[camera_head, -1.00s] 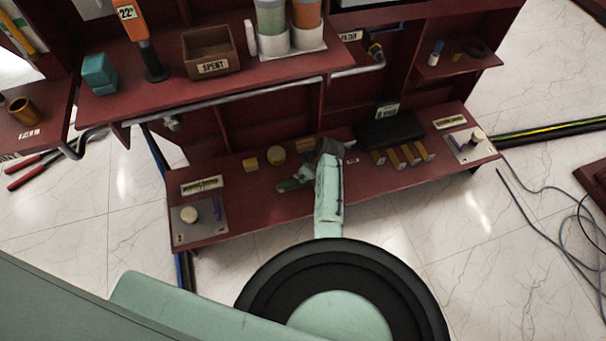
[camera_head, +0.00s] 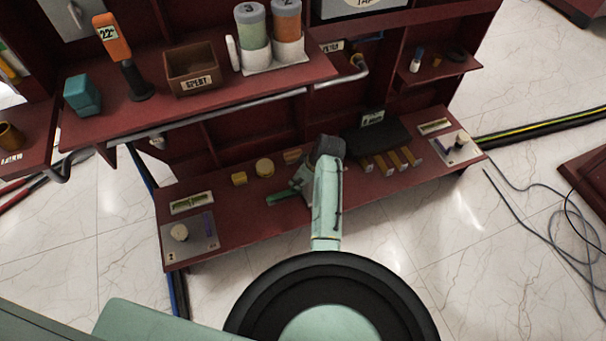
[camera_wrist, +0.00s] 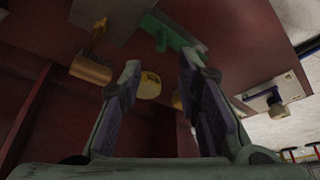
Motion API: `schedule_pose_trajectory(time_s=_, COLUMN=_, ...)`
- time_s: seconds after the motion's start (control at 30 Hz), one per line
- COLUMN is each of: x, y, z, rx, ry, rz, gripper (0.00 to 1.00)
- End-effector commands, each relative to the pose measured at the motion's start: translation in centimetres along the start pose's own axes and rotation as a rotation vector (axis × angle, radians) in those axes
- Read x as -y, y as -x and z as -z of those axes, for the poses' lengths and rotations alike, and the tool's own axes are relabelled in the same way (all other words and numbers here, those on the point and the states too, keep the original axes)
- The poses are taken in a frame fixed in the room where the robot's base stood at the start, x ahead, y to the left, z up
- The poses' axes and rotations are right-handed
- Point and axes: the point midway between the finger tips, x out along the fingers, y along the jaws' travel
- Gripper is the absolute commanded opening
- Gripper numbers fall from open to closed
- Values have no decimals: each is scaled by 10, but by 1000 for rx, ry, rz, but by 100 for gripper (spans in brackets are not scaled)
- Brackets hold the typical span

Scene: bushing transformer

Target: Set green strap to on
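A short green piece (camera_head: 283,198), which looks like the green strap, lies on the lower red shelf in the head view. It is just left of my gripper (camera_head: 303,186). In the wrist view the green strap (camera_wrist: 172,34) is ahead of and slightly above the fingertips. My gripper (camera_wrist: 160,68) is open there, with its two purple-padded fingers apart and nothing between the pads. The strap's full shape and its on or off setting cannot be made out.

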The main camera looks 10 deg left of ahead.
Motion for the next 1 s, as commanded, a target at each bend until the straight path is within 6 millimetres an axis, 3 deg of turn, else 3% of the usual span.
schedule_pose_trajectory(time_s=0.1, x=0, y=19, z=0, rx=0, ry=-1, rz=-1, gripper=31)
schedule_pose_trajectory(time_s=0.3, x=0, y=32, z=0, rx=0, ry=0, rz=0, gripper=31)
schedule_pose_trajectory(time_s=1.0, x=0, y=33, z=0, rx=1, ry=0, rz=1, gripper=31)
